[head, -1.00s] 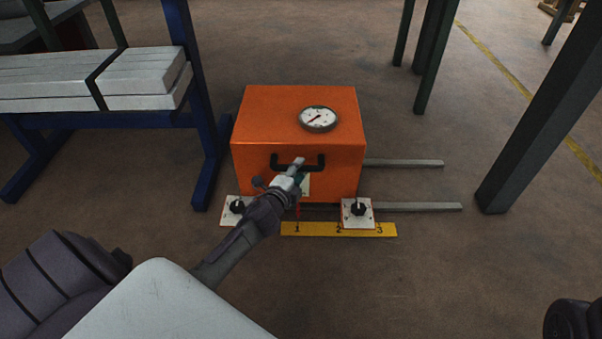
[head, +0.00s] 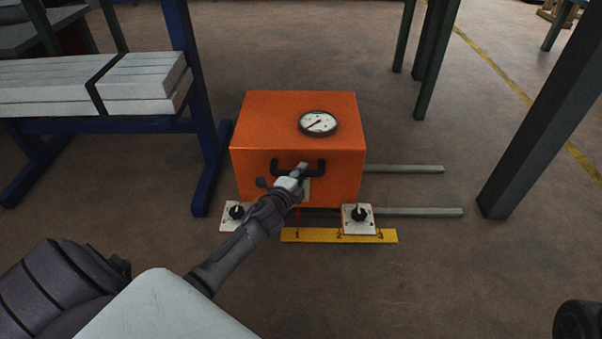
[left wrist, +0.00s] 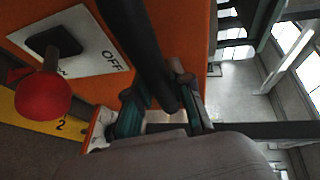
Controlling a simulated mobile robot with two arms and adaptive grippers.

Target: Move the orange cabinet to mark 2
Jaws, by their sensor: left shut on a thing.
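The orange cabinet (head: 290,118) stands upright on two grey rails, with a round gauge on top. My left gripper (head: 298,173) is shut on the black handle (head: 318,167) on its front face; in the left wrist view the fingers (left wrist: 165,105) close around the dark handle bar (left wrist: 138,45). A yellow strip (head: 318,236) marked 1, 2 and 3 lies on the floor in front. A thin red pointer (head: 298,216) under the cabinet's front stands near mark 1. Mark 2 is to its right. My right gripper is not in view.
White knob plates stand at the cabinet's lower left (head: 228,220) and lower right (head: 351,227). The rails (head: 425,212) extend bare to the right. A blue rack (head: 205,130) with white beams is close on the left; a dark post (head: 535,125) stands at right.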

